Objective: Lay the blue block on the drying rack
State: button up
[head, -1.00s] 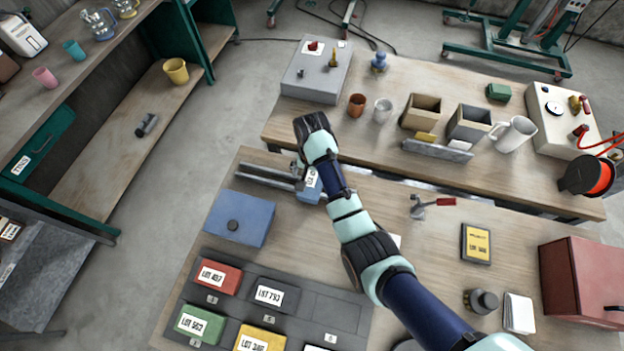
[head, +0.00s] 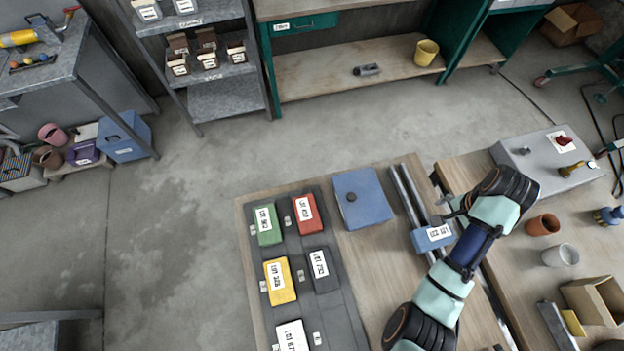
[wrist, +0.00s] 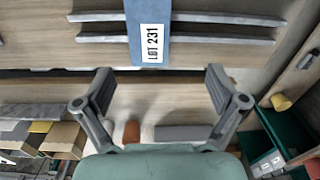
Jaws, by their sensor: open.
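The blue block (head: 433,238), with a white label, lies across the two parallel grey rails of the drying rack (head: 407,192), near their front end. In the wrist view the block (wrist: 134,22) reads LOT 231 and spans both rails (wrist: 225,38); its far end is cut off by the picture edge. My gripper (wrist: 160,82) is open and empty, with its fingers apart and clear of the block. In the head view my gripper (head: 452,212) is beside the block, and my wrist hides part of it.
A flat blue case (head: 362,200) lies left of the rack. A dark tray (head: 346,300) holds red, green, yellow, dark and white labelled blocks. On the neighbouring bench stand a grey control box (head: 525,160), a terracotta cup (head: 542,225), a pale cup (head: 561,255) and an open box (head: 597,300).

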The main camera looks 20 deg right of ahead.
jog(key=w+a+r+n+t+h, duration=0.1)
jog(key=w+a+r+n+t, duration=0.15)
jog(key=w+a, duration=0.3)
jog(key=w+a+r+n+t+h, duration=0.1)
jog(key=w+a+n, duration=0.2)
jog(key=w+a, duration=0.25)
jog(key=a+r+n+t, duration=0.3)
jog(key=a+r+n, duration=0.1)
jog(key=a, duration=0.5)
jog(key=a+r+n+t+y, duration=0.1)
jog(key=a+r+n+t, duration=0.2)
jog(key=a+r, duration=0.3)
jog(key=a+r+n+t+y, duration=0.1)
jog(key=a+r+n+t, duration=0.2)
jog(key=a, duration=1.1)
notch_tip(320, 180, up, 3)
jog(key=shift+w+a+r+n, duration=0.1)
jog(key=shift+w+a+n, duration=0.25)
jog(key=shift+n, duration=0.7)
jog(key=shift+d, duration=0.1)
